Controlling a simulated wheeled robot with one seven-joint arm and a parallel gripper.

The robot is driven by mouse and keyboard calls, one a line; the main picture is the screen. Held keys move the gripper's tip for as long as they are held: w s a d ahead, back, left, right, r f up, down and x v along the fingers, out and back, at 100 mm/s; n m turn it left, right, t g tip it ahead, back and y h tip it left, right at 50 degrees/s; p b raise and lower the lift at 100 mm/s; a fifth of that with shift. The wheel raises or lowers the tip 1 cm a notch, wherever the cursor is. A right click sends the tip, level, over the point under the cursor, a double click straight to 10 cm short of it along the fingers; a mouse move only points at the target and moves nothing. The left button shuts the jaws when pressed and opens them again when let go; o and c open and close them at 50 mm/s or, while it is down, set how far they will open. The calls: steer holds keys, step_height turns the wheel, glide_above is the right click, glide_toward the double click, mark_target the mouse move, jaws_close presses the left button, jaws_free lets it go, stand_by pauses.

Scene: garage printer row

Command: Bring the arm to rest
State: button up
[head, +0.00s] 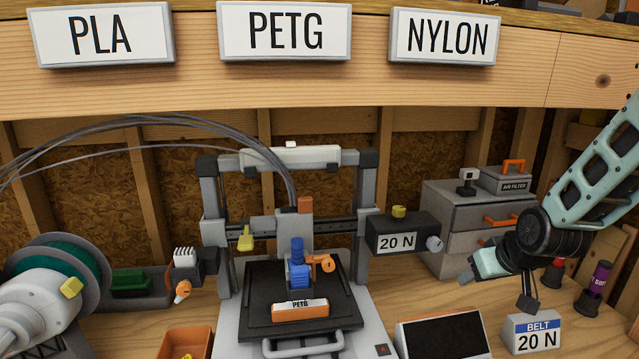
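My arm comes in from the right edge with a pale teal lattice link and a dark round joint. My gripper (527,303) hangs at its end, right of the printer. Its dark fingers point down close above a white-and-grey block labelled "BELT 20 N" (536,334). I cannot tell whether they touch the block or whether they are open or shut. I see nothing held in them.
A 3D printer (345,263) stands in the middle, with a "PETG" block on its bed. A "20 N" box (396,238) sticks out on its right. Grey drawers (462,230) stand behind my gripper. Dark bottles (594,285) are to its right. A tilted screen (443,338) is at front.

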steer(key=s+r+m+g, duration=0.1)
steer(key=s+r+g, duration=0.1)
steer(key=s, duration=0.7)
steer(key=s+r+m+g, duration=0.1)
steer(key=s+r+g, duration=0.1)
steer(key=s, duration=0.7)
steer(key=s+a+n+g, duration=0.1)
steer(key=s+a+n, duration=0.3)
steer(key=a, duration=0.5)
steer(key=s+a+n+g+b, duration=0.1)
steer(key=s+a+n, duration=0.3)
steer(key=s+a, duration=0.5)
steer(key=shift+a+g, duration=0.4)
steer(key=shift+g, duration=0.1)
